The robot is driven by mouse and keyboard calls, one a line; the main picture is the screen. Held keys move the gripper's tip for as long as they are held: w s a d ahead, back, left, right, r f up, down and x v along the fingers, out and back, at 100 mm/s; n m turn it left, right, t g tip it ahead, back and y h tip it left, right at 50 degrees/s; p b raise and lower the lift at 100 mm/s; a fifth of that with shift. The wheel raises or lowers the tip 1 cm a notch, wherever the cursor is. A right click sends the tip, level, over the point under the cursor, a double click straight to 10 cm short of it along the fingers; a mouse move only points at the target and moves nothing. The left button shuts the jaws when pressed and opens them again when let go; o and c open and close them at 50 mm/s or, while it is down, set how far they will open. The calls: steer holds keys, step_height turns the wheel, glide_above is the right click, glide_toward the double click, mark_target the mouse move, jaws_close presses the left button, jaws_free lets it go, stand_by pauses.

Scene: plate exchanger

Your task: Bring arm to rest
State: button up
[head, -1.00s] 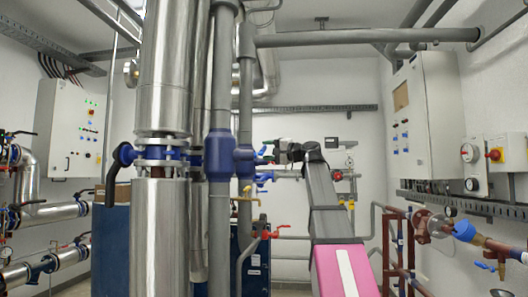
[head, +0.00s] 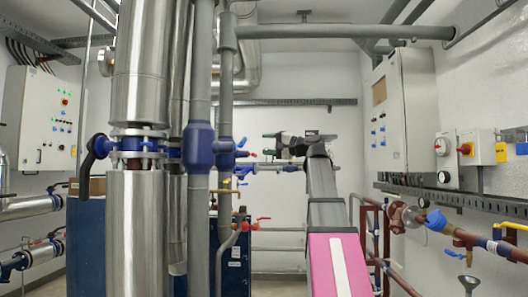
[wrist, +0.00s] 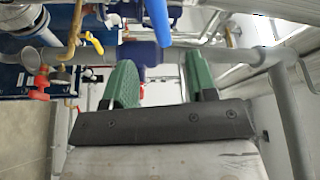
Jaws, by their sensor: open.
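My arm, with a pink lower section and grey links, rises at the lower middle of the head view. My gripper (head: 268,144) is at the arm's upper end, pointing left, with green fingertips spread apart. In the wrist view my gripper (wrist: 160,80) shows two green fingers with a clear gap and nothing held between them. Pipes and valves lie beyond the fingers. In the head view the blue-flanged pipe stands to the left of the fingertips; I cannot tell the distance between them.
A thick metal-clad pipe (head: 140,75) and a grey pipe with a blue coupling (head: 199,145) stand on the left. A control cabinet (head: 402,110) hangs on the right wall above red-brown pipework (head: 408,217). A yellow-handled valve (wrist: 93,42) shows in the wrist view. White wall lies behind my arm.

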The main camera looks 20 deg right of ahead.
steer(key=w+a+f+g+h, duration=0.2)
steer(key=f, duration=1.4)
steer(key=w+a+f+g+h, duration=0.1)
steer(key=w+a+f+h, duration=0.15)
steer(key=f, duration=1.25)
steer(key=w+a+f+g+h, duration=0.1)
steer(key=w+f+g+h, duration=0.15)
steer(key=f, duration=1.35)
steer(key=s+f+n+g+h, duration=0.1)
steer(key=s+f, duration=0.5)
steer(key=f, duration=0.6)
steer(key=s+a+f+n+g+h, duration=0.1)
steer(key=s+f+n+g+h, duration=0.1)
steer(key=s+f, duration=0.5)
steer(key=s+a+f+n+g+h, duration=0.1)
steer(key=s+f+g+h, duration=0.3)
steer(key=f, duration=1.4)
steer(key=s, duration=0.3)
steer(key=shift+s+a+f+n+h, duration=0.2)
steer(key=shift+a+n+h, duration=0.05)
steer(key=shift+n+h, duration=0.15)
